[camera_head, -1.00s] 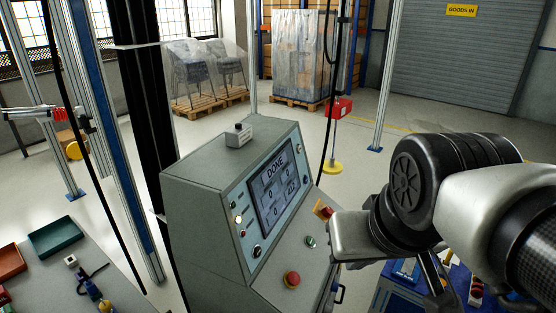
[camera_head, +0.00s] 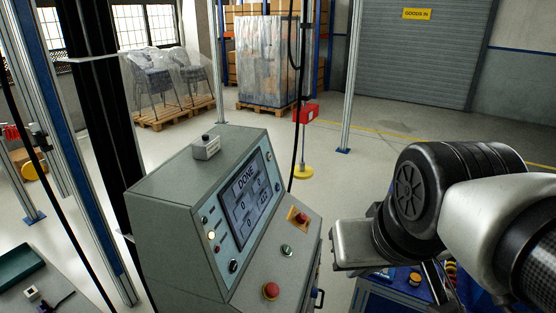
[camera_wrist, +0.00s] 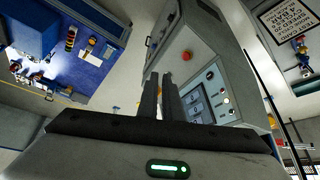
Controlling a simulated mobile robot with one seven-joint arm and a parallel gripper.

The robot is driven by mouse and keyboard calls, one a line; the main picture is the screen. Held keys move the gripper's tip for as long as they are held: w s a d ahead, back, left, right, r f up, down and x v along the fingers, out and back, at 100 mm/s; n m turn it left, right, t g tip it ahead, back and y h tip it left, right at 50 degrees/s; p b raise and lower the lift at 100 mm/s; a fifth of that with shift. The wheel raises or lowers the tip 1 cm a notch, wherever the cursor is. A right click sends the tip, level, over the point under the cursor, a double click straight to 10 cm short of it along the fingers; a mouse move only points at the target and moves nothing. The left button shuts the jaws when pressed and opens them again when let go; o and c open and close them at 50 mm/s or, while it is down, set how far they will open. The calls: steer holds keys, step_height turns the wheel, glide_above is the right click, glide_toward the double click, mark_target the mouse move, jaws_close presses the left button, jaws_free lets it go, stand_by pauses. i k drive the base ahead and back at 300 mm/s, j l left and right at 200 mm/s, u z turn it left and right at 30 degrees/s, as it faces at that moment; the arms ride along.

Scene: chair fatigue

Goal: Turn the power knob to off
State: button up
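The grey control console (camera_head: 165,225) stands left of centre, its screen (camera_head: 247,197) reading DONE. A red knob on a yellow plate (camera_head: 298,217) sits at the right of its lower panel.
A red mushroom button (camera_head: 270,290) and a green button (camera_head: 286,250) share the lower panel. A small grey box with a button (camera_head: 206,147) stands on the console. A blue workbench (camera_wrist: 75,45) is beside it. Open floor (camera_head: 395,150) lies behind.

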mark_target(301, 218)
steer(key=k+l, duration=0.1)
steer(key=l, duration=0.5)
steer(key=i+l, duration=0.4)
steer(key=l, duration=0.15)
steer(key=i+l+z, duration=0.15)
steer(key=i+l, duration=0.25)
steer(key=l, duration=0.15)
steer(key=i+l, duration=0.1)
steer(key=i, duration=0.25)
